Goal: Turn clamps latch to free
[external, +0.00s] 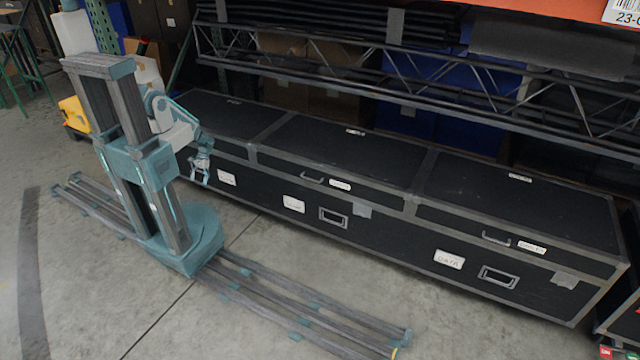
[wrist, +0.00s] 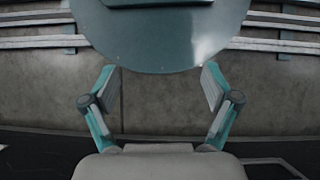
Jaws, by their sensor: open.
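A long black case (external: 385,217) with grey metal edges and three lid sections stands along the rack. I cannot tell for sure which of its small fittings is the clamp latch. A handle (external: 312,178) sits on the middle lid's front edge, and another handle (external: 495,239) on the right lid's. My gripper (external: 200,178) hangs by the case's front left part, and contact cannot be told. In the wrist view my gripper (wrist: 158,72) has its two fingers spread, with nothing between them but grey floor behind.
Recessed plates (external: 333,217) and white labels (external: 449,259) mark the case's front. Metal trusses (external: 400,100) run above and behind it. The concrete floor (external: 440,318) in front is clear apart from my rails. A yellow object (external: 74,114) stands at the left.

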